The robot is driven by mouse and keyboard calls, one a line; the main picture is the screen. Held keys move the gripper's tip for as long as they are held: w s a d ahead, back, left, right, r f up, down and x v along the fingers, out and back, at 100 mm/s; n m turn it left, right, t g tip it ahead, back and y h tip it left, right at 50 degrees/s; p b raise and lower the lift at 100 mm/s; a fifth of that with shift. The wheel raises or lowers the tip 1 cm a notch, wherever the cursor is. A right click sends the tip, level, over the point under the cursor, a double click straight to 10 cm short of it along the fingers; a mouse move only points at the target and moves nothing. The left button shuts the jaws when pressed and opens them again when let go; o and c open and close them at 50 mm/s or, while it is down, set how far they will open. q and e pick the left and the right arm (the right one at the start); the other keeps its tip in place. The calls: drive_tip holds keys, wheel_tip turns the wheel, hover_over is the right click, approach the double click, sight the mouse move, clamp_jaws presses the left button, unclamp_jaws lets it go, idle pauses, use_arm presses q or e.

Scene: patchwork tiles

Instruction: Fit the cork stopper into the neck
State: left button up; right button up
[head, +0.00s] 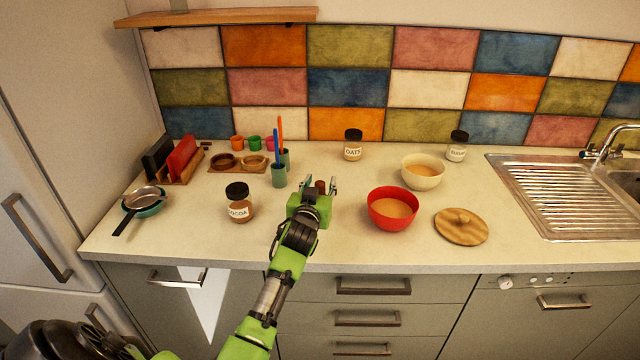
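My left gripper (319,186) is over the counter near the middle, pointing away from me toward the tiled wall. Its fingers stand apart. A small brown piece (320,186), perhaps the cork stopper, shows between the fingers, with a gap visible beside it. I cannot tell whether it touches the gripper or what it rests on. The gripper body hides what lies right under and in front of it. I cannot make out a bottle with an open neck. My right gripper is not in view.
A cocoa jar (239,208) and blue-green cups with brushes (279,176) stand left of the gripper. A red bowl (393,213), a cream bowl (423,174) and a wooden lid (461,226) are to the right. An oats jar (353,147) stands behind. The sink (560,195) is far right.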

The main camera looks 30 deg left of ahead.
use_arm(q)
drive_tip(key=v, duration=1.2)
idle(0.5)
